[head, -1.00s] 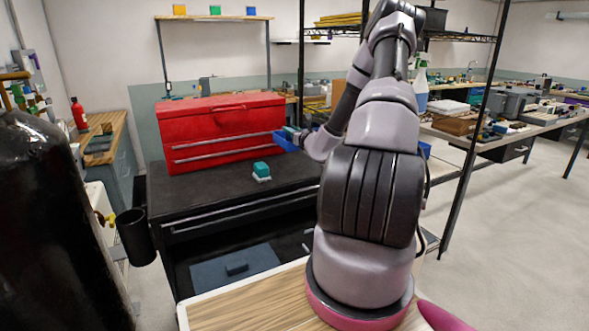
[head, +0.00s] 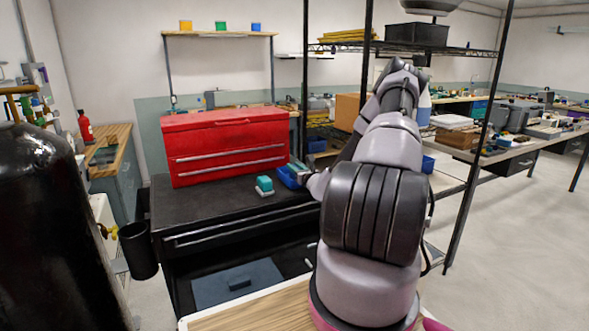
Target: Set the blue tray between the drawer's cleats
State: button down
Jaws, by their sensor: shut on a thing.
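The blue tray (head: 287,177) is at the right end of the red tool chest, low by the black cart's top. My gripper (head: 298,171) is shut on it; my own arm hides part of the tray and most of the fingers. I cannot tell whether the tray touches the cart top. The black cart has a drawer front with a long handle (head: 240,226) below its top. I cannot make out any cleats.
The red tool chest (head: 225,150) stands at the back of the black cart top (head: 200,205). A teal block on a white base (head: 264,186) sits in front of it. A blue-grey panel (head: 215,289) lies lower down. A black gas cylinder (head: 50,220) stands at left.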

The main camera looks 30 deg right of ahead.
jog(key=shift+f, duration=0.15)
jog(key=c, duration=0.7)
grip_release()
jog(key=shift+f, duration=0.1)
